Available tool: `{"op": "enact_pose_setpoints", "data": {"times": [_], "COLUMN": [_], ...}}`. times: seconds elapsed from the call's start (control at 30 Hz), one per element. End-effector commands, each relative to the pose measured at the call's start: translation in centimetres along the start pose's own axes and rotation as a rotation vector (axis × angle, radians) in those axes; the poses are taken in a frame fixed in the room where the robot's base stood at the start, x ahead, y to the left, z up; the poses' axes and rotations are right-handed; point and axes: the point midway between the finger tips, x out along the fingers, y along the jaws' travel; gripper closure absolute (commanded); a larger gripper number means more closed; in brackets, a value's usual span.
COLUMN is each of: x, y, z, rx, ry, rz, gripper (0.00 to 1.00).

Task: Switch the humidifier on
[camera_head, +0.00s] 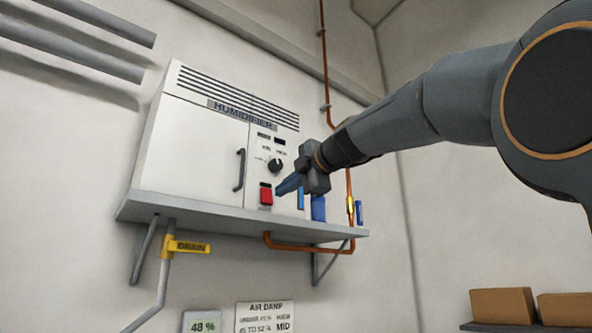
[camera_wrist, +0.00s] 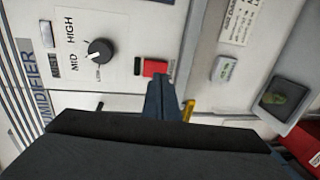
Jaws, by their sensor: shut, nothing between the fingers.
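The humidifier (camera_head: 195,146) is a white cabinet on a grey wall shelf, with its name on a label under the top vents. A red rocker switch (camera_head: 266,195) sits low on its right panel. It also shows in the wrist view (camera_wrist: 154,68). A black dial (camera_head: 275,165) is above the switch and shows in the wrist view (camera_wrist: 100,51), with LOW, MID and HIGH marks. My gripper (camera_head: 280,190) is shut and empty, its blue tips just right of the switch. In the wrist view its tips (camera_wrist: 160,84) are close beside the switch; contact cannot be told.
A black door handle (camera_head: 240,169) stands out left of the switch. The shelf (camera_head: 180,212) runs below the cabinet. A yellow DRAIN lever (camera_head: 187,247) and copper pipe (camera_head: 300,248) are under it. A 48 % display (camera_head: 203,324) and AIR DAMP card (camera_head: 265,316) hang lower.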

Motion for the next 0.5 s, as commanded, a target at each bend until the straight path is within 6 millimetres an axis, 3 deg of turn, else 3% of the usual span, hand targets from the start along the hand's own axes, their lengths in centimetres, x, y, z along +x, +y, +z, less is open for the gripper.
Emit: {"op": "enact_pose_setpoints", "data": {"times": [0.2,0.5], "x": [2.6,4.2], "y": [0.2,0.0], "z": [-0.1,0.0], "rx": [0.001,0.001], "ry": [0.001,-0.001], "rz": [-0.002,0.0], "gripper": [1.0,1.0]}}
